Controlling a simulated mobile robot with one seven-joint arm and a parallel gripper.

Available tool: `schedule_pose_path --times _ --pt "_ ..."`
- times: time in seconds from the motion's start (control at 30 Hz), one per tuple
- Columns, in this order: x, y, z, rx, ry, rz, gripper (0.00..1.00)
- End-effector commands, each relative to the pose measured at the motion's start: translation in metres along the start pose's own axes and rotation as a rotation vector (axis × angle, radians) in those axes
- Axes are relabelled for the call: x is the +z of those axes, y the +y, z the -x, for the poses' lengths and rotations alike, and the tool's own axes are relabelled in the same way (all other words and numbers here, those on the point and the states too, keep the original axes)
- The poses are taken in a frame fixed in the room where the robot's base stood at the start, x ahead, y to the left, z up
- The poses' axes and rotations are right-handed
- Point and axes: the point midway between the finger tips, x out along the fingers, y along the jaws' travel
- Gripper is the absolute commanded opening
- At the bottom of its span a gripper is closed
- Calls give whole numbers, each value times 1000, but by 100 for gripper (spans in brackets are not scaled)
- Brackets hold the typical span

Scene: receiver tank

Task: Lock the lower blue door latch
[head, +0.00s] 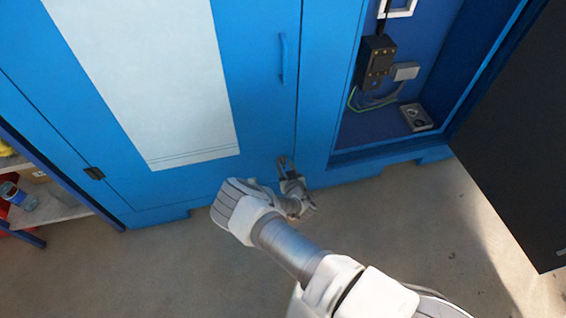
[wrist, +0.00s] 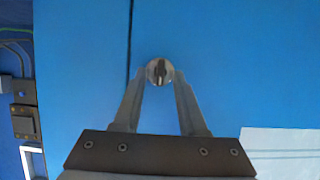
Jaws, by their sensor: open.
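The lower latch (wrist: 159,72) is a small round silver fitting with a dark upright bar across its middle, on the blue door beside the dark door seam. My gripper (wrist: 159,82) is open, with its two fingers to either side of the latch in the wrist view; whether they touch it I cannot tell. In the head view my gripper (head: 283,162) is at the lower edge of the blue door (head: 255,100), near the seam. The latch is hidden there behind the gripper.
A blue handle (head: 283,58) is higher on the door. To the right is an open compartment with a black box (head: 376,62) and wires, and a dark open door panel (head: 520,130). A shelf (head: 45,205) stands at the left. The floor (head: 160,265) in front is clear.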

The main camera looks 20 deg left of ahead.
Motion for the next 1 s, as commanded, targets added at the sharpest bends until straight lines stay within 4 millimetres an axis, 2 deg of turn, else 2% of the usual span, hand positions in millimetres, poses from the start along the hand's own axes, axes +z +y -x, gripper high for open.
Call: schedule_pose_path --times 0.47,0.5,0.7,0.73,1.0 --pt "2 1 1 -1 0 0 41" --pt "2 1 1 -1 0 0 39" --pt "2 1 1 -1 0 0 3" --pt "2 1 1 -1 0 0 0" --pt "2 1 1 -1 0 -1 0"
